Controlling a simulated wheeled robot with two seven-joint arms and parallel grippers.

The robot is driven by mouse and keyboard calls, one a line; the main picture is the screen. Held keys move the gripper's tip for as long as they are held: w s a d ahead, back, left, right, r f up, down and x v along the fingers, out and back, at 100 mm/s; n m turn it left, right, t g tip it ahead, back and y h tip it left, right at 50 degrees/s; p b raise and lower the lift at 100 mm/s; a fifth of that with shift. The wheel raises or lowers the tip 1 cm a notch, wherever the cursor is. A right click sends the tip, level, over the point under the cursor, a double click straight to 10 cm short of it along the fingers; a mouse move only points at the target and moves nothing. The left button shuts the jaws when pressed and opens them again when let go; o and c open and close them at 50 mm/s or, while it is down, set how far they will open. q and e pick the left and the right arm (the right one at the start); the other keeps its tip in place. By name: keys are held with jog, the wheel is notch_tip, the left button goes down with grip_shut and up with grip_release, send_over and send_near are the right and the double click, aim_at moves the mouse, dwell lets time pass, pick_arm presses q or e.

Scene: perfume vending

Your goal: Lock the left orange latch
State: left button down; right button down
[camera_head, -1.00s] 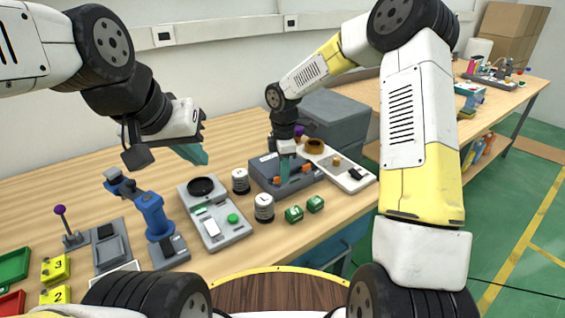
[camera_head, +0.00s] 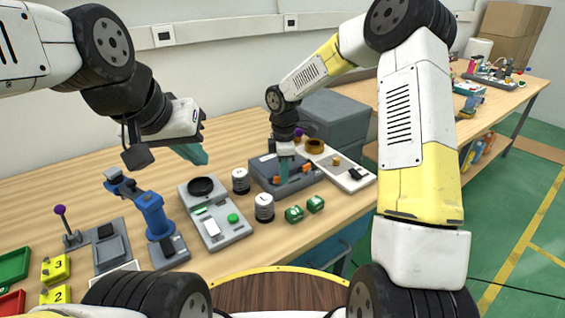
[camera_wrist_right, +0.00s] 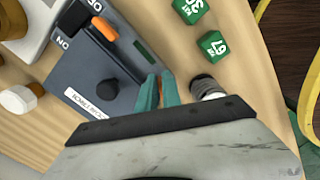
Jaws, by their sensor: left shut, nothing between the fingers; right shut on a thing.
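A dark grey case (camera_head: 262,171) lies on the wooden table with two orange latches on it. My right gripper (camera_head: 283,174) points down at the left orange latch (camera_head: 275,182) from above. In the right wrist view the teal fingers of my right gripper (camera_wrist_right: 159,92) are close together, with a bit of orange showing between their tips. They are shut on the left latch, which they mostly hide. The right orange latch (camera_head: 308,167) is free and also shows in the right wrist view (camera_wrist_right: 104,28). My left gripper (camera_head: 192,154) is shut and empty, above the table to the left.
Green dice (camera_head: 294,213) and white-and-black jars (camera_head: 264,207) stand just in front of the case. A grey scale (camera_head: 222,228) stands to its left. A white tray (camera_head: 352,178) lies to its right, and a large grey box (camera_head: 340,120) is behind.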

aim_at(282, 188)
jog(key=m, duration=0.6)
jog(key=shift+s+a+r+m, duration=0.1)
jog(key=shift+s+m, duration=0.2)
jog(key=shift+s, duration=0.1)
jog(key=m, duration=0.5)
jog(key=shift+s+a+m, duration=0.2)
jog(key=shift+m, duration=0.1)
jog(key=c, duration=1.8)
grip_release()
jog(key=shift+s, duration=0.1)
notch_tip(282, 188, up, 8)
